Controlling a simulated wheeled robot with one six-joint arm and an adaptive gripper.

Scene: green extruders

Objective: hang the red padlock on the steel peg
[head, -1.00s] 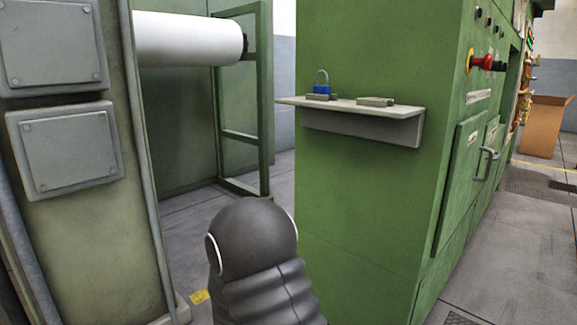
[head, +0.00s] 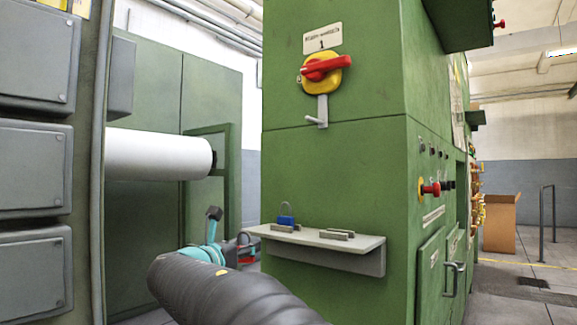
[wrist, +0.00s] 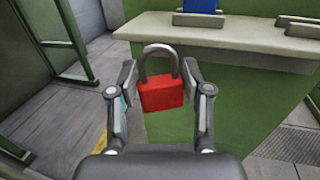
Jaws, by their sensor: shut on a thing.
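The red padlock (wrist: 162,95) is between the fingers of my gripper (wrist: 159,80) in the wrist view, upright with its grey shackle on top. My gripper is shut on its body. In the head view, my gripper (head: 240,248) is at the left end of the shelf, and the padlock (head: 246,259) shows only small and partly hidden there. The steel peg (head: 322,110) sticks out of the green cabinet's front below a red and yellow rotary switch, well above and to the right of my gripper. Nothing hangs on the peg.
The shelf (head: 372,246) on the green cabinet holds a blue padlock (head: 286,222) in a grey holder and an empty grey holder (head: 337,234). The rotary switch (head: 322,70) juts out above the peg. A white roller (head: 160,155) is at the left.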

